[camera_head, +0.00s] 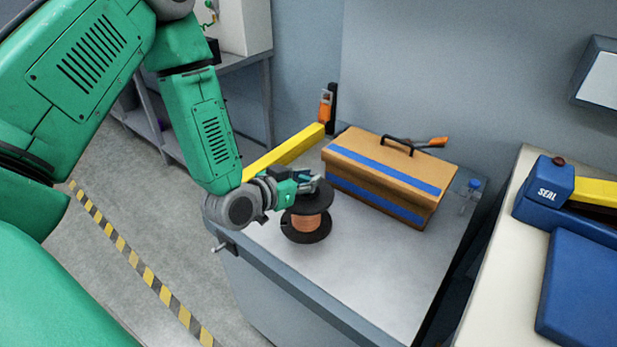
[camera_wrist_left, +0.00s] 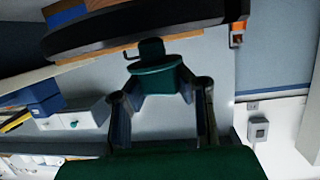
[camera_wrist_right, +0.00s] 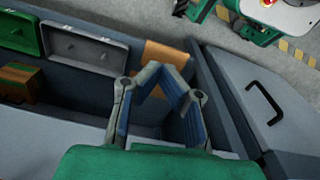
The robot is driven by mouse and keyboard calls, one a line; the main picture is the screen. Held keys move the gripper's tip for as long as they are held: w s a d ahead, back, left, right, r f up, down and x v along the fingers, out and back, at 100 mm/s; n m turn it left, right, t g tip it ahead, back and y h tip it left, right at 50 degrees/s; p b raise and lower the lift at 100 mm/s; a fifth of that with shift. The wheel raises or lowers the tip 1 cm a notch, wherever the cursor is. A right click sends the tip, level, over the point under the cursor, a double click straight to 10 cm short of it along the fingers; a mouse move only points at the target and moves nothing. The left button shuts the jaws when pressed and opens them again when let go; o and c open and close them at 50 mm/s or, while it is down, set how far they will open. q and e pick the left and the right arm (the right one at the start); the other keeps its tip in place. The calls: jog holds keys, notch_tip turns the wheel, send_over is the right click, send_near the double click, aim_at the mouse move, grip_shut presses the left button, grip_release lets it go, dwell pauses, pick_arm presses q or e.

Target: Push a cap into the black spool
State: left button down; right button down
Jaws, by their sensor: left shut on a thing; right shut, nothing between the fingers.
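The black spool (camera_head: 309,227), wound with copper-coloured wire, stands upright on the grey cabinet top. In the left wrist view its dark round flange (camera_wrist_left: 130,30) fills the top. My left gripper (camera_head: 308,184) is at the spool's upper flange and partly covers it. In the left wrist view my left gripper (camera_wrist_left: 158,88) is shut on a dark green cap (camera_wrist_left: 155,76), whose narrower end points toward the flange. I cannot tell whether the cap touches the spool. The spool's hole is hidden. My right gripper (camera_wrist_right: 165,72) shows only in the right wrist view, shut and empty.
A tan toolbox (camera_head: 380,175) with blue stripes stands behind the spool. A yellow bar (camera_head: 285,152) lies behind the left gripper. A small clear bottle (camera_head: 470,197) stands at right. The cabinet top's front right is clear. Below my right gripper is a grey open-topped compartment (camera_wrist_right: 222,105).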

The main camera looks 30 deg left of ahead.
pick_arm(q)
jog(key=shift+f, duration=0.1)
jog(key=shift+w+d+f+b, duration=0.1)
jog(key=shift+d+f+b, duration=0.15)
jog(key=shift+f+b, duration=0.55)
jog(key=shift+f, duration=0.15)
dwell(0.4)
jog(key=c, duration=1.4)
grip_release()
jog(key=shift+o, duration=0.2)
